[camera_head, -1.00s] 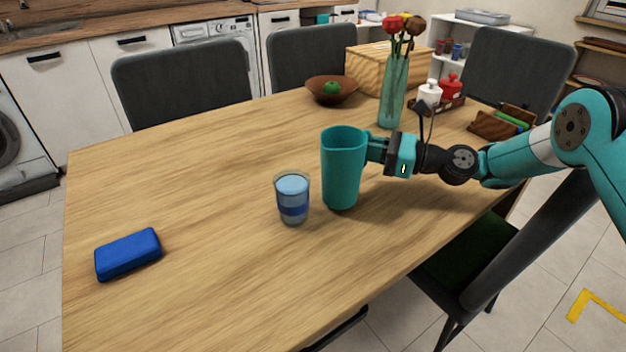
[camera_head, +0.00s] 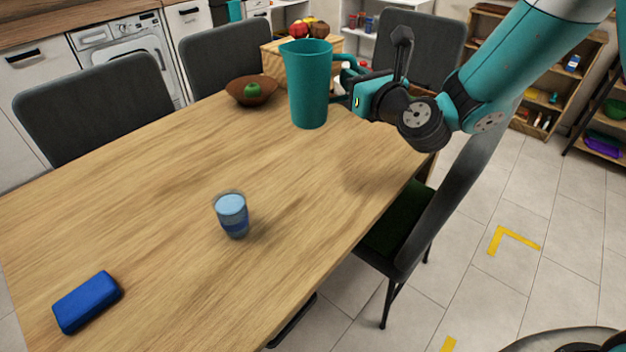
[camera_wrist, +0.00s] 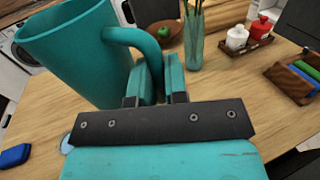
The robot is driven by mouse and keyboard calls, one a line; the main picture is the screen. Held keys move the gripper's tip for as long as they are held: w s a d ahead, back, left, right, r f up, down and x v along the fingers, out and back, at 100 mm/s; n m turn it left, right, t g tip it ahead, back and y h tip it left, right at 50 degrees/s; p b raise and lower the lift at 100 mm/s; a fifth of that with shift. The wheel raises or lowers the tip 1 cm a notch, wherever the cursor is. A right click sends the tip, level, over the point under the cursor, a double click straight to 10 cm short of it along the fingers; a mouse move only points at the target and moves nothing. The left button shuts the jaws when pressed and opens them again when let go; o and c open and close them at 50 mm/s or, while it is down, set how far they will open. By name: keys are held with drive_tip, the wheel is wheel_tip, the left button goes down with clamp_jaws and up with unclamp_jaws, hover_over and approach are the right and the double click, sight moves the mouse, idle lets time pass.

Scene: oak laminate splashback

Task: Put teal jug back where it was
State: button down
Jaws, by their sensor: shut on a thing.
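The teal jug (camera_head: 307,86) is upright in the head view, held up above the table by its handle. My gripper (camera_head: 350,82) is at the right side of the jug, shut on the handle. In the wrist view the jug (camera_wrist: 84,50) fills the upper left, and its handle (camera_wrist: 143,40) reaches to the fingers of my gripper (camera_wrist: 160,82). A clear glass (camera_head: 232,214) with blue liquid stands on the table (camera_head: 150,190), apart from the jug. The jug's inside is mostly hidden in both views.
A blue block (camera_head: 87,301) lies at the table's front left. A brown bowl (camera_head: 251,92) with a green fruit stands at the back. The wrist view shows a glass vase (camera_wrist: 194,42), a condiment tray (camera_wrist: 246,44) and a wooden holder (camera_wrist: 296,80).

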wheel_tip(320, 180, down, 20)
drive_tip(key=b, duration=1.6)
drive_tip(key=shift+d+r, duration=0.15)
drive_tip(key=shift+f+b, duration=0.25)
drive_tip(key=shift+b, duration=0.1)
drive_tip(key=c, duration=1.1)
unclamp_jaws()
drive_tip(key=shift+s, duration=0.1)
drive_tip(key=shift+c, duration=0.2)
drive_tip(key=shift+r, duration=0.15)
